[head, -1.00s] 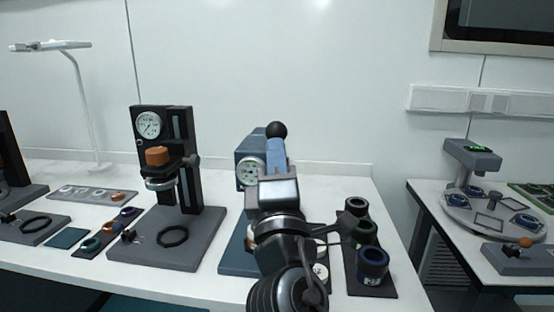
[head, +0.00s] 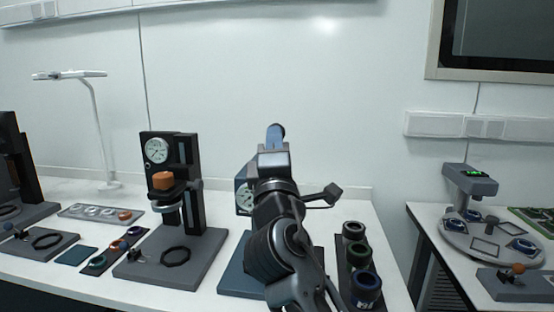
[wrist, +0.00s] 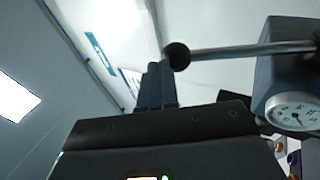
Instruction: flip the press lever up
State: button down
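The blue press stands in the middle of the table, mostly behind my arm; its gauge (head: 244,198) shows left of the arm. In the wrist view the press head (wrist: 287,62) is at the right. Its metal lever rod (wrist: 240,49) runs from there to a black ball knob (wrist: 177,55). My gripper (wrist: 160,72) has its two blue-grey fingers side by side, seemingly closed together, with no object between them. The knob is at the fingertips' right side; whether it touches cannot be told. In the head view my gripper (head: 275,132) points up and largely hides the knob.
A black press (head: 172,185) stands to the left on a grey base. Another table (head: 425,225) with a turntable device is farther right.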

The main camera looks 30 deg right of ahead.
jog(key=w+d+r+b, duration=0.2)
jog(key=w+d+r, duration=0.2)
jog(key=w+d, duration=0.4)
jog(key=shift+w, duration=1.4)
